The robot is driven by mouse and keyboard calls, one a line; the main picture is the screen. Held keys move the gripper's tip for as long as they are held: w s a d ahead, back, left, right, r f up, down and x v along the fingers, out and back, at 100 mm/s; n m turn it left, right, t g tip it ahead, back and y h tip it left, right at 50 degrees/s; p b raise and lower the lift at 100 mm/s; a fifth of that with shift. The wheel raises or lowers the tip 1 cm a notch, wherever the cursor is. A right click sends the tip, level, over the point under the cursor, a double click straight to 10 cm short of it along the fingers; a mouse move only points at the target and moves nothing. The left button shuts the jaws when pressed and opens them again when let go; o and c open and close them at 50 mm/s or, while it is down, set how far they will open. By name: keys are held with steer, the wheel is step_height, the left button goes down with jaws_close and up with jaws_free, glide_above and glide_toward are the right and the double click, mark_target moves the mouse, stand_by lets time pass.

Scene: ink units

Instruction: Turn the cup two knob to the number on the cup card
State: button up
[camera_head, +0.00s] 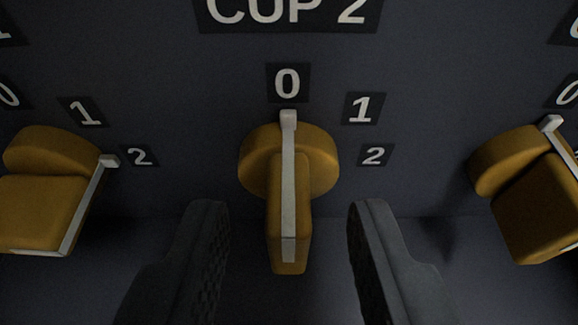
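The cup two knob (274,205) is yellow with a white pointer stripe and stands in the middle, under the "CUP 2" label (290,12). Its pointer aims straight up at the 0 plate (288,83). The 1 plate (362,107) and the 2 plate (375,155) lie to its right. My gripper (287,212) is open, with one dark finger on each side of the knob's handle and a gap on both sides. The cup card is not in view.
Another yellow knob (45,205) is at the left, its pointer toward its 2 plate (139,156). A third yellow knob (535,205) is at the right, cut off by the picture edge.

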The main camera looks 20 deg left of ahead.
steer(key=shift+x, duration=0.8)
jaws_close()
steer(key=shift+s+a, duration=0.1)
steer(key=shift+a, duration=0.05)
